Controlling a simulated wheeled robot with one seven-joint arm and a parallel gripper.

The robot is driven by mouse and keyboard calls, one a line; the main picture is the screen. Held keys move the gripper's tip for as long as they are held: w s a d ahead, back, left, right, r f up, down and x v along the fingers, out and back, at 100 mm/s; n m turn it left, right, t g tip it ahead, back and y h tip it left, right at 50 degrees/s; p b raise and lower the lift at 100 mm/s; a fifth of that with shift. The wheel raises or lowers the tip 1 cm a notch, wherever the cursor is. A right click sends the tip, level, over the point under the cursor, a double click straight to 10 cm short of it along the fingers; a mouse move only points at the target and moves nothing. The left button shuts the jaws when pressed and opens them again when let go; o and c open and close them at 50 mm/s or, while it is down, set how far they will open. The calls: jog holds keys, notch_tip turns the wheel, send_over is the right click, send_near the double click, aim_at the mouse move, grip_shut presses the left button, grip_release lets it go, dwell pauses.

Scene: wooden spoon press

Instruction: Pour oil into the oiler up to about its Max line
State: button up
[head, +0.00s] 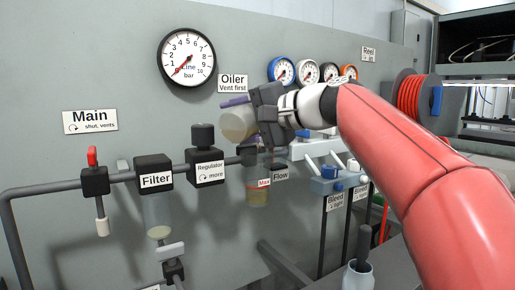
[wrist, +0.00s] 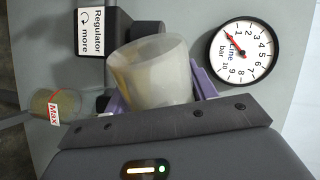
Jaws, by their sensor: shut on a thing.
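My gripper (head: 240,112) is shut on a translucent cup (head: 236,124), with a purple finger on each side. In the wrist view the cup (wrist: 160,75) is tipped well over, its mouth toward the regulator side, with brownish oil showing along its lower wall. The cup is above and slightly left of the oiler (head: 257,178), whose clear bowl carries a red Max mark (head: 264,183). Amber oil shows low in the bowl; its exact level against the mark is hard to read. The bowl also shows in the wrist view (wrist: 42,104). I cannot make out a stream.
The regulator (head: 205,167) and filter (head: 155,174) stand left of the oiler on the pipe. The line gauge (head: 187,58) is on the panel above. A grey container (head: 358,276) stands below right.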

jog(key=shift+r+m+p, duration=0.2)
jog(key=shift+m+p, duration=0.1)
jog(key=shift+p, duration=0.35)
dwell(0.3)
jog(key=shift+r, duration=0.3)
jog(key=shift+w+f, duration=0.1)
jog(key=shift+w, duration=0.05)
jog(key=shift+s+d+f+b, duration=0.1)
jog(key=shift+s+f+b, duration=0.3)
jog(key=shift+b, duration=0.2)
jog(key=shift+w+f+b, duration=0.2)
jog(key=shift+b, duration=0.1)
jog(key=shift+s+f+n+b, duration=0.25)
jog(key=shift+n+b, duration=0.45)
jog(key=shift+b, duration=0.25)
jog(key=shift+w+a+f+b, duration=0.2)
jog(key=shift+a+b, duration=0.15)
jog(key=shift+b, duration=0.15)
jog(key=shift+d+r+n+t, duration=0.25)
jog(key=shift+n+t, duration=0.05)
jog(key=shift+n, duration=0.1)
jog(key=shift+a, duration=0.1)
